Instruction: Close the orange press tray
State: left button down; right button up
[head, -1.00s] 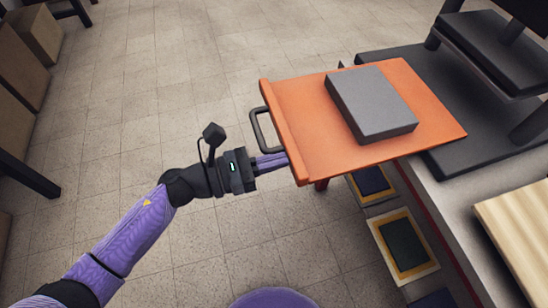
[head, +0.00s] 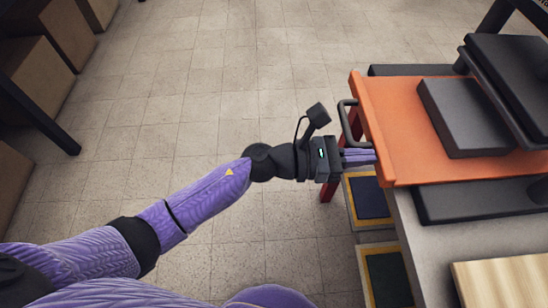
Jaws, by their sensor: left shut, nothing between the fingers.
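The orange press tray (head: 400,150) is at the right in the head view, with a dark grey block (head: 462,117) lying on it. Its right part reaches under the dark upper plate of the press (head: 510,65), and its front edge still sticks out to the left over the table edge. A dark handle (head: 347,125) is on the tray's front edge. My left gripper (head: 372,157) is shut and empty, with its fingertips at the tray's front edge below the handle; the tips touch or nearly touch it. My right gripper is not in view.
The grey table (head: 425,240) carries the press's dark base (head: 480,200) and a light wooden board (head: 505,282). Framed blue and dark panels (head: 370,198) are below the table edge. Brown boxes (head: 50,95) stand at the left. The tiled floor between is clear.

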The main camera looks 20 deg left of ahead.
aim_at(413, 156)
pick_arm(q)
jog(key=b+x, duration=0.2)
jog(key=x, duration=0.6)
jog(key=shift+w+d+f, duration=0.1)
jog(key=shift+d, duration=0.15)
jog(key=shift+w+d, duration=0.1)
jog(key=shift+d, duration=0.4)
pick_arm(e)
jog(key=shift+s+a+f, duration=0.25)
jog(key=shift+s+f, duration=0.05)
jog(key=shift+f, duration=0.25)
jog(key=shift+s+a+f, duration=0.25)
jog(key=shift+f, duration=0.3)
pick_arm(q)
jog(key=shift+r, duration=0.25)
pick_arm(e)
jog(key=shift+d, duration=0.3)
